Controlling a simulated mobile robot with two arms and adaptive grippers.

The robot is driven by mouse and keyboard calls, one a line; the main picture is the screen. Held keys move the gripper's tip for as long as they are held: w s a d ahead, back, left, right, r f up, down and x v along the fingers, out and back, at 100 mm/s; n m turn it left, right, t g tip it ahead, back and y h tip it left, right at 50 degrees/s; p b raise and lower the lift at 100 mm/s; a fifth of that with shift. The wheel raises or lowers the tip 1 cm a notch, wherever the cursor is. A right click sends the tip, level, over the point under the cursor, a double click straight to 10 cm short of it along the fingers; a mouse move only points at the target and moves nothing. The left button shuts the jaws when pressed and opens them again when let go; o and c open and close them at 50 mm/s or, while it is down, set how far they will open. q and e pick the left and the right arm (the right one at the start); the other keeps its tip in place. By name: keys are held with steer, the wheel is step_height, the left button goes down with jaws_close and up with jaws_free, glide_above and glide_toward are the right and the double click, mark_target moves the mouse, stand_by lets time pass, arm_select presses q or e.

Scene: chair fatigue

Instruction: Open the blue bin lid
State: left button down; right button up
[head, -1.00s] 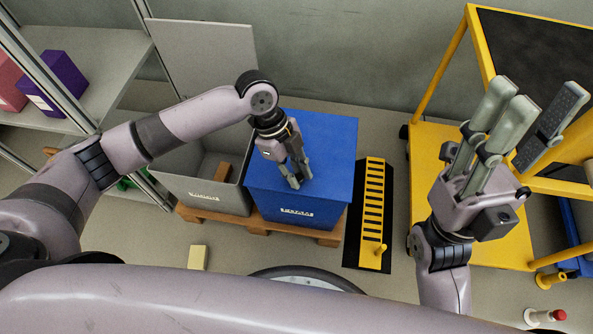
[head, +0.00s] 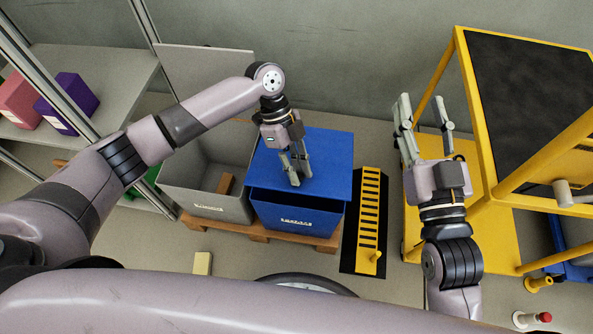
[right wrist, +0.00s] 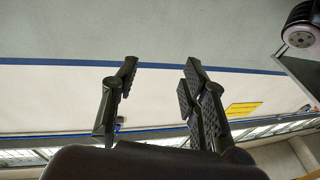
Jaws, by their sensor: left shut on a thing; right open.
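The blue bin (head: 297,216) stands on a wooden pallet beside a grey bin. Its flat blue lid (head: 328,160) is slightly raised at the front, with a dark gap between the lid and the bin's front wall. My left gripper (head: 297,178) points down at the lid's front edge and is shut on it; the exact contact of the fingertips is hard to see. My right gripper (head: 424,100) is open and empty, pointing up to the right of the bin. Its spread fingers also show in the right wrist view (right wrist: 160,75).
The grey bin (head: 240,208) has its lid (head: 207,70) standing open. A black and yellow slotted block (head: 367,215) lies right of the blue bin. A yellow cart (head: 498,235) stands further right. A shelf (head: 110,85) with boxes is at the left.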

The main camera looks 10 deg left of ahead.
arm_select(q)
steer(key=shift+w+r+g+p, duration=0.35)
steer(key=shift+w+r+g, duration=0.05)
steer(key=shift+r, duration=0.45)
steer(key=shift+w+r+g, duration=0.3)
steer(key=shift+w+r, duration=0.05)
steer(key=shift+r, duration=0.2)
steer(key=shift+w+r, duration=0.25)
arm_select(e)
step_height(320, 180, down, 5)
steer(key=g+h, duration=0.1)
steer(key=g, duration=0.2)
arm_select(q)
steer(key=shift+w+r+n+g, duration=0.3)
steer(key=shift+w+r+g, duration=0.15)
steer(key=shift+r+g, duration=0.1)
steer(key=shift+w+r+g+b, duration=0.55)
steer(key=shift+w+r+b, duration=0.2)
steer(key=shift+w+r, duration=0.25)
arm_select(e)
step_height(320, 180, up, 7)
steer(key=t+y, duration=0.1)
steer(key=t, duration=0.3)
steer(key=shift+s+r+y, duration=0.15)
steer(key=shift+s+y, duration=0.15)
steer(key=shift+y, duration=0.1)
steer(key=shift+a, duration=0.1)
steer(key=shift+c, duration=0.2)
